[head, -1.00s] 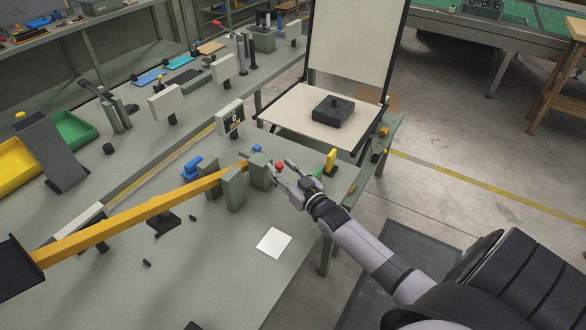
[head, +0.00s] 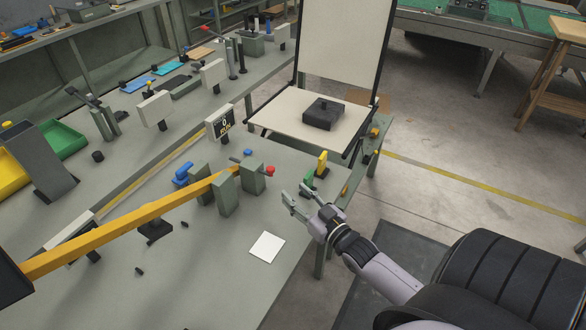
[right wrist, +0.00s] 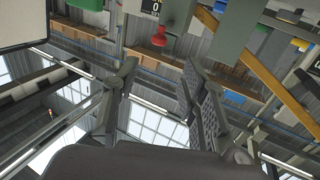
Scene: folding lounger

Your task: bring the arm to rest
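My right gripper (head: 293,191) is above the front right of the grey-green bench (head: 215,265). Its two fingers are apart with nothing between them. It also shows in the right wrist view (right wrist: 157,72) with the fingers spread. A red knob (head: 270,171) on a green-grey block (head: 253,178) is just left of the fingertips, apart from them. The knob also shows in the right wrist view (right wrist: 159,36). My left gripper is not in view.
A long yellow bar (head: 130,226) crosses the bench to the upright blocks. A yellow piece (head: 322,163) and a green piece (head: 308,181) stand close behind my right gripper. A white square (head: 267,247) lies flat nearby. Floor to the right is mostly open.

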